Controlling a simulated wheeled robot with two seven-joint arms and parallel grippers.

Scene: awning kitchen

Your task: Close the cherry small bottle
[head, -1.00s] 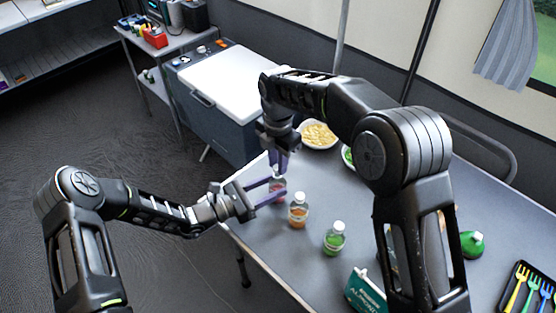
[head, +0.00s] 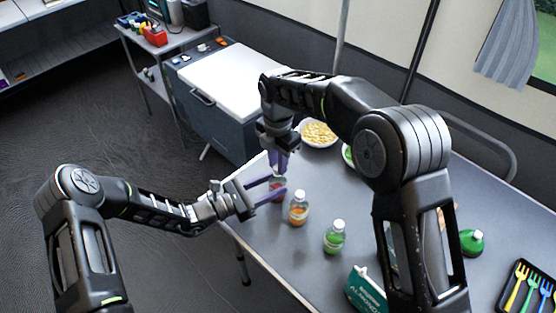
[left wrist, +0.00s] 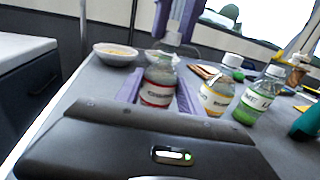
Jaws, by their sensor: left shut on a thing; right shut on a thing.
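The cherry small bottle (left wrist: 158,88), clear with red liquid and a pale label, stands upright at the table's near left corner. In the head view the bottle (head: 279,183) is mostly hidden by the grippers. My left gripper (head: 275,190) is shut around its body from the left; its purple fingers flank the bottle in the left wrist view. My right gripper (head: 280,165) points down from above, its purple fingers shut on the pale cap (left wrist: 171,39) at the bottle's top. I cannot tell how tightly the cap sits on the neck.
An orange bottle (head: 298,208) and a green bottle (head: 334,238), both with white caps, stand just right. A bowl of yellow food (head: 318,133) is behind. A teal box (head: 368,288) and a cutlery tray (head: 530,290) are nearer. A white-lidded cooler (head: 232,82) stands behind.

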